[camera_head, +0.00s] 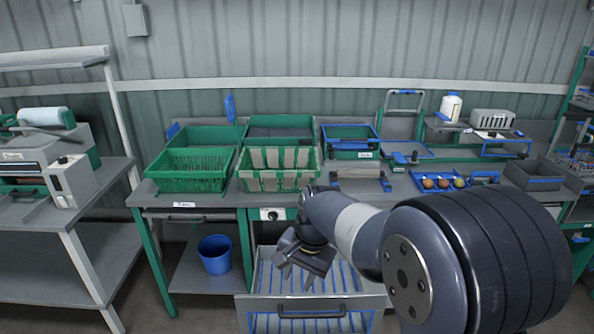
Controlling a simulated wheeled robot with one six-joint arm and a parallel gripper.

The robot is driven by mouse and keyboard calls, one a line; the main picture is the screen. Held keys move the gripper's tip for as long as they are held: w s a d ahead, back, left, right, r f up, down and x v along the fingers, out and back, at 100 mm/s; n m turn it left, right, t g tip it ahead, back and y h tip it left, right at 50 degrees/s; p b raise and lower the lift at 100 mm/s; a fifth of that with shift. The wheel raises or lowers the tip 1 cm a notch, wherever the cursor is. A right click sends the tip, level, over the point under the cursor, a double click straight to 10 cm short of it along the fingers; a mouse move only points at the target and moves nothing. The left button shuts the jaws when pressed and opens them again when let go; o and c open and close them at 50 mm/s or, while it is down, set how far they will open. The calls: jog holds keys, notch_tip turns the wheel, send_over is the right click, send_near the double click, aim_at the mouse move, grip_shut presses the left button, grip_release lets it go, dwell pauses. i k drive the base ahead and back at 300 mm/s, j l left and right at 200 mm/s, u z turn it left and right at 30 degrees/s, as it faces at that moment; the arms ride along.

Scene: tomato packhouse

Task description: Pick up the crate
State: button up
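Several crates stand on the workbench, and the frame does not show which one is meant. A green crate with slotted sides (188,184) is at the left. A green crate with cream slats (277,182) is beside it. Behind them are another green crate (212,134) and a dark-lined green one (280,121). A blue-rimmed green crate (350,145) stands to the right. My gripper (296,272) is in front of and below the bench top, over an open drawer, apart from every crate. Its fingers look spread and empty, angled downward.
The open drawer (308,307) with blue strips juts out below the bench. A blue bucket (215,255) stands on the lower shelf. A tray of tomatoes (437,189) and a grey bin (533,175) are at the right. A machine (45,158) sits on the left table.

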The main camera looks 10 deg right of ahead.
aim_at(273, 180)
jog(key=i+j+z, duration=0.2)
jog(key=z, duration=0.25)
jog(key=i+j+z, duration=0.15)
jog(key=z, duration=0.25)
jog(key=i+j+z, duration=0.1)
jog(key=j+z, duration=0.55)
jog(key=z, duration=0.2)
jog(key=j+z, duration=0.45)
jog(key=j, duration=2.85)
jog(key=k, duration=0.05)
